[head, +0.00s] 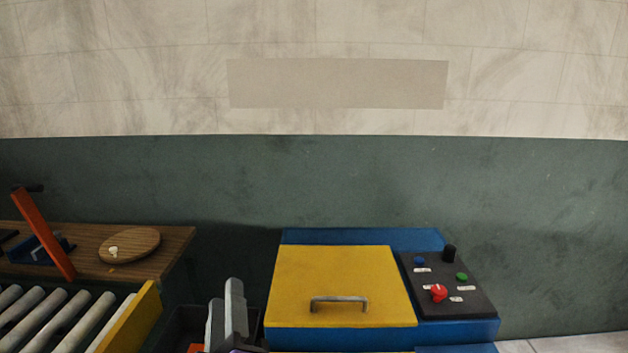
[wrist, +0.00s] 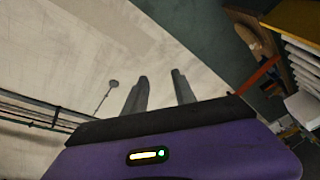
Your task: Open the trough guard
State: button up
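The trough guard appears to be the yellow lid (head: 340,270) with a grey bar handle (head: 338,299), lying flat on the blue machine (head: 380,341) in the head view. My gripper (head: 224,290) is at the bottom of the head view, left of the lid's front left corner and apart from the handle. Its two grey fingers point upward and stand apart with nothing between them. In the wrist view my gripper (wrist: 159,75) also shows spread, empty fingers against the wall. The lid and handle are not in the wrist view.
A dark control panel (head: 446,285) with a red button, other buttons and a black knob is right of the lid. A roller conveyor (head: 65,318) and a wooden table (head: 165,255) with a round board stand at left. A dark bin (head: 187,325) is behind my gripper.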

jog(key=s+d+f+m+g+y, duration=0.1)
jog(key=s+d+f+m+y, duration=0.3)
jog(key=s+d+f, duration=0.75)
jog(key=s+d+f+m+g+h, duration=0.1)
jog(key=s+d+f+m+h, duration=0.2)
jog(key=s+d, duration=0.7)
jog(key=s+d+f+m+g+h, duration=0.1)
jog(key=s+d+f+m+h, duration=0.3)
jog(key=s+d, duration=0.7)
jog(key=shift+s+m+g+h, duration=0.3)
jog(key=shift+s+m+h, duration=0.55)
jog(key=shift+m, duration=0.25)
jog(key=shift+s+d+f, duration=0.15)
jog(key=shift+s, duration=0.1)
jog(key=c, duration=0.7)
grip_shut()
